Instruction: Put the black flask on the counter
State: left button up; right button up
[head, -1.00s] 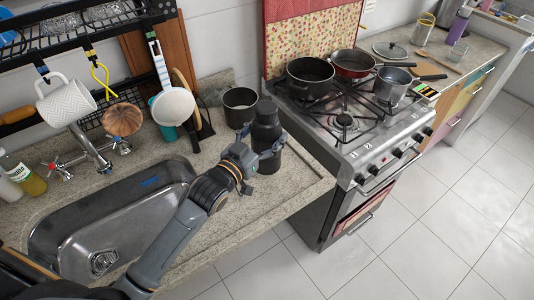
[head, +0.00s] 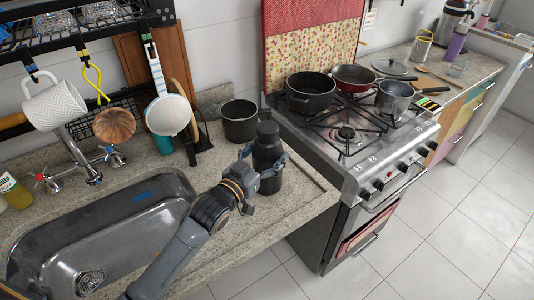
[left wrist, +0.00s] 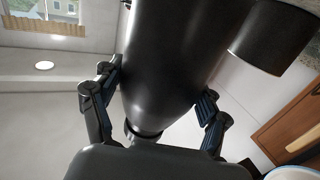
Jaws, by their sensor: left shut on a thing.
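The black flask (head: 268,150) is upright at the right end of the granite counter (head: 225,238), by the stove. Its base appears at counter level, but I cannot tell for sure whether it rests there. My left gripper (head: 268,168) is shut around the flask's body. In the left wrist view, the dark flask (left wrist: 165,65) fills the middle, with a finger of the left gripper (left wrist: 155,105) on each side. My right gripper is not in view.
A dark pot (head: 239,122) stands just behind the flask. The steel sink (head: 100,235) is at left, under a black rack (head: 80,35) with a hanging mug (head: 57,100). The stove (head: 350,135) with several pans is at right. The counter's front right is clear.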

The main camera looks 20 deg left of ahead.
pick_arm(q)
jog(key=o, duration=1.2)
jog(key=shift+o, duration=0.9)
jog(key=b+v, duration=0.2)
jog(key=v, duration=1)
jog(key=shift+r, duration=0.15)
